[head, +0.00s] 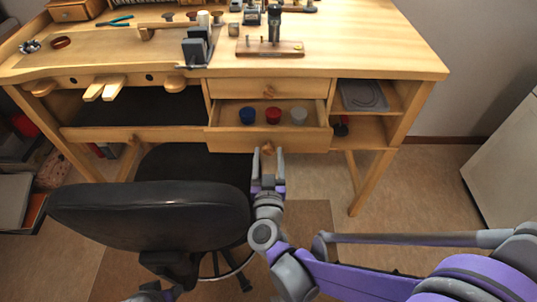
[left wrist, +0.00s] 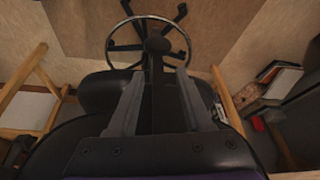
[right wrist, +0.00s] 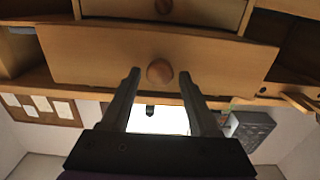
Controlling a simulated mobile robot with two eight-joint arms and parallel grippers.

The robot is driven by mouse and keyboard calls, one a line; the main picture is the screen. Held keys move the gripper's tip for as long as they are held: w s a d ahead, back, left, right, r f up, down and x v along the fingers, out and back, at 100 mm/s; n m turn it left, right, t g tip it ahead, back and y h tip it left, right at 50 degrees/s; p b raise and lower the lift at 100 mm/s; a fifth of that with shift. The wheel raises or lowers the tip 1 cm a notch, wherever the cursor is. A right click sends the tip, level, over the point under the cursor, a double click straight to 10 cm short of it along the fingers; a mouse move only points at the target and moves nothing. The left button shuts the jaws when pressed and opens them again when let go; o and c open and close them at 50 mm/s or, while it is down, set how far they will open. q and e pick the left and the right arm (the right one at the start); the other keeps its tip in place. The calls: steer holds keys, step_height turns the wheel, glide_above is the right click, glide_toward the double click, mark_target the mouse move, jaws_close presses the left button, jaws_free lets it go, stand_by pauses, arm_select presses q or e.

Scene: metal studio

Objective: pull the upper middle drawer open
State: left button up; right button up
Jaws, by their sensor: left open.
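The drawer with a wooden front (head: 232,139), below a shut top drawer (head: 235,88), stands pulled out from the bench. It holds a blue cup (head: 248,115), a red cup (head: 273,115) and a whitish cup (head: 298,116). Its round wooden knob (head: 267,149) also shows in the right wrist view (right wrist: 160,72). My right gripper (head: 267,152) is open, its fingertips on either side of this knob with visible gaps; contact is not seen. My left gripper (left wrist: 158,72) is open and empty, over the black chair in the left wrist view.
The black chair (head: 150,212) stands left of my right gripper, in front of the bench (head: 360,45). Tools lie on the bench top. Another knob (right wrist: 163,7) shows on a lower drawer in the right wrist view.

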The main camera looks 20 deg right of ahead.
steer(key=shift+o, duration=0.3)
steer(key=shift+r, duration=0.1)
step_height(320, 180, up, 10)
steer(key=p, duration=0.4)
steer(key=s+d+f+n+y+b, duration=0.25)
steer(key=s+f+n+y, duration=0.6)
steer(key=n, duration=1.45)
steer(key=shift+m+t+h, duration=0.3)
steer(key=shift+h, duration=0.55)
steer(key=w, duration=0.3)
steer(key=w+a+f+b, duration=0.1)
steer(key=w, duration=0.2)
steer(key=w+f+b, duration=0.1)
steer(key=w, duration=0.2)
steer(key=shift+a, duration=0.3)
